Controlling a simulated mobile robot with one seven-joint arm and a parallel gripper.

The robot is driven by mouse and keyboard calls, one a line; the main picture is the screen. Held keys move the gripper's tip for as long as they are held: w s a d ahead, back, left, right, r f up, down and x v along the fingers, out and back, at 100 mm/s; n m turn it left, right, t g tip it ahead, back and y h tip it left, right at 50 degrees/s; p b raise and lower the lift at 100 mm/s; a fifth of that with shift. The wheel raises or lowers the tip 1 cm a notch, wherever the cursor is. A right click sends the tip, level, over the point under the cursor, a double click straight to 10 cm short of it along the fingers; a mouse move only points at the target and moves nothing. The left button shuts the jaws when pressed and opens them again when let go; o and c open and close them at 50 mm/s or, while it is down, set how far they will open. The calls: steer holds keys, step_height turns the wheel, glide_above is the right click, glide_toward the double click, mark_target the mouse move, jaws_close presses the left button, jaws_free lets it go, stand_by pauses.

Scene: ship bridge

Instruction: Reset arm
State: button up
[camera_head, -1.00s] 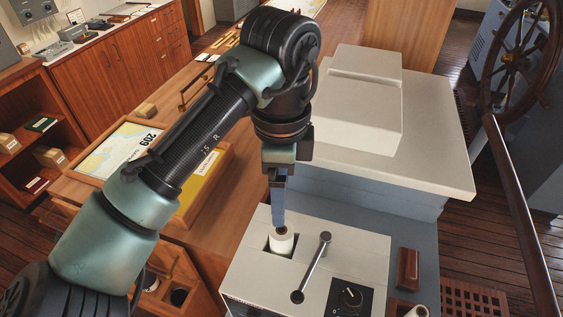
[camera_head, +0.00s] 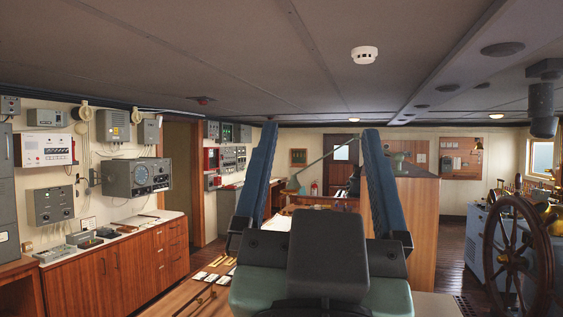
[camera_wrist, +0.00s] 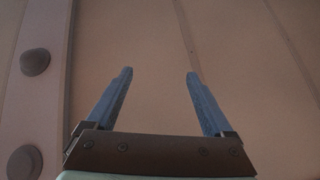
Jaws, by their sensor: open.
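My gripper (camera_head: 318,185) is raised close in front of the head camera, its two blue fingers pointing up and spread wide apart. Nothing is between them. In the wrist view my gripper (camera_wrist: 160,85) also shows open and empty, with the ceiling behind it. The white machine with the roll and lever is out of view now.
A wooden ship's wheel (camera_head: 515,255) stands at the right. A wooden cabinet (camera_head: 120,270) with a white counter runs along the left wall under grey instruments (camera_head: 137,177). A wooden partition (camera_head: 415,215) stands behind my gripper. The ceiling (camera_head: 200,50) is overhead.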

steer(key=s+a+n+y, duration=0.1)
steer(key=s+a+r+n+t+y, duration=0.1)
steer(key=s+y, duration=0.1)
steer(key=shift+a+n+t, duration=0.3)
steer(key=shift+n, duration=0.1)
